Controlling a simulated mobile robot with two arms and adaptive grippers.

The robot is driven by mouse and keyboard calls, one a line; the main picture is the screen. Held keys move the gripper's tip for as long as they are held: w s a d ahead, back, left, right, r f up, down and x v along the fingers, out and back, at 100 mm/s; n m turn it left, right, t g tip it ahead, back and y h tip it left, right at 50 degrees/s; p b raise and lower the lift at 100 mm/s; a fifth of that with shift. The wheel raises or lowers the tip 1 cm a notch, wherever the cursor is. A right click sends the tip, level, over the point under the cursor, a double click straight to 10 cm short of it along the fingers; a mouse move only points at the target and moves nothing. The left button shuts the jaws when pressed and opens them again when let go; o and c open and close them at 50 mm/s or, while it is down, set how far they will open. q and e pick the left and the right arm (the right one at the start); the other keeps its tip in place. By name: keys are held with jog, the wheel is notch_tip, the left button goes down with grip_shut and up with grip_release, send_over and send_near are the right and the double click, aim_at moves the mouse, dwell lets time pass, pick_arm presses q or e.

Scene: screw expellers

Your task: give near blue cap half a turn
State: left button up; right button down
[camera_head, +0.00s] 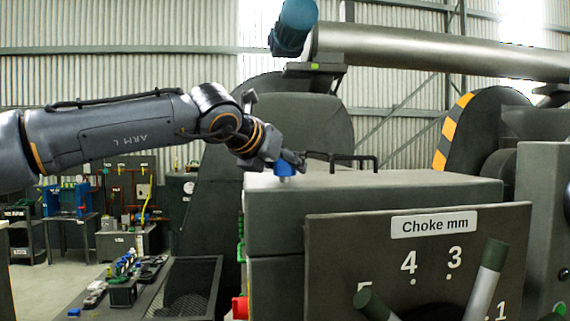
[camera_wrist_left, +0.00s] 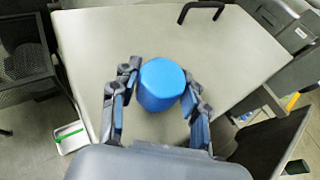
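The near blue cap (camera_head: 284,169) sits at the far left end of the grey machine housing's flat top, close to its edge. In the left wrist view the cap (camera_wrist_left: 162,85) is a plain blue round knob, standing between my two fingertips. My left gripper (camera_head: 288,160) reaches in from the left, level with the top of the cap. In the left wrist view the fingers of my left gripper (camera_wrist_left: 160,78) lie on both sides of the cap, with the tips appearing to touch it. The cap's underside is hidden. My right gripper is in neither view.
A panel marked "Choke mm" (camera_head: 420,255) with levers stands in front at the right. A large pipe (camera_head: 430,52) crosses above. A bench with small parts (camera_head: 125,285) stands lower left. The rest of the top (camera_wrist_left: 225,60) is bare.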

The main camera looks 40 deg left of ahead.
pick_arm(q)
jog(key=c, duration=0.5)
jog(key=shift+r+m+h+p, duration=0.15)
jog(key=shift+m+h+p, duration=0.25)
jog(key=shift+h+p, duration=0.2)
jog(key=shift+m+t+h, duration=0.3)
jog(key=o, duration=1.1)
jog(key=shift+o, duration=0.2)
jog(key=shift+s, duration=0.15)
jog(key=v, duration=1.1)
jog(key=shift+s, duration=0.3)
